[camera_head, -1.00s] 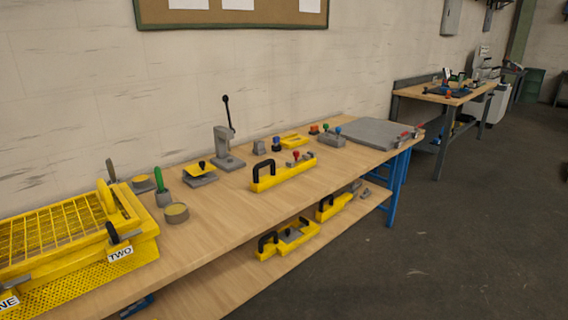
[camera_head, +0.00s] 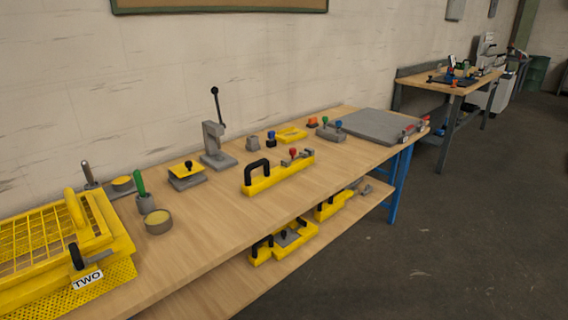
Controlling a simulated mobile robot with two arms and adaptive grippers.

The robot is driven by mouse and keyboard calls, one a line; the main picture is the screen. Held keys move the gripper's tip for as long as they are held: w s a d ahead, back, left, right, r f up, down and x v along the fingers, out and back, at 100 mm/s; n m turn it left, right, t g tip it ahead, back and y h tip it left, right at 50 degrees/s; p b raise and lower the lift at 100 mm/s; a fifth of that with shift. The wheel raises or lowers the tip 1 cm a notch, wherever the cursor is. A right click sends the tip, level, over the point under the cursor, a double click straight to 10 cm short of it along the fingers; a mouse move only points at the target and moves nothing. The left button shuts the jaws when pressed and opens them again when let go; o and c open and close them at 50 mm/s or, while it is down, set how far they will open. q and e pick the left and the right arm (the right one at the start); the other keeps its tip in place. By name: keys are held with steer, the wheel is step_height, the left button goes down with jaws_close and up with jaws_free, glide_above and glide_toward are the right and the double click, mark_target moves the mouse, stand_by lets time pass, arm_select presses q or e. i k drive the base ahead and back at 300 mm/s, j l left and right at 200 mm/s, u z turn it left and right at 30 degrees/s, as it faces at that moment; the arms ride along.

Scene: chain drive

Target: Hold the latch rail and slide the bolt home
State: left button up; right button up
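A long yellow rail (camera_head: 278,176) with a black arched handle at its left end lies on the wooden bench top. A red-knobbed grey metal piece (camera_head: 292,155) sits at its right half; this looks like the latch rail with its bolt, but the bolt's exact position is too small to tell. Neither of my grippers is in view.
A yellow mesh crate labelled TWO (camera_head: 62,240) fills the bench's left end. A grey lever press (camera_head: 216,146) stands behind the rail. A grey plate (camera_head: 373,127) lies at the right end. Yellow fixtures (camera_head: 284,240) lie on the lower shelf. Bare wood lies before the rail.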

mark_target(292, 151)
steer(key=i+l+u, duration=0.15)
steer(key=u, duration=0.2)
steer(key=i+l+u, duration=0.15)
steer(key=u, duration=0.2)
steer(key=i+l+u, duration=0.1)
steer(key=l+u, duration=0.25)
steer(key=j, duration=0.1)
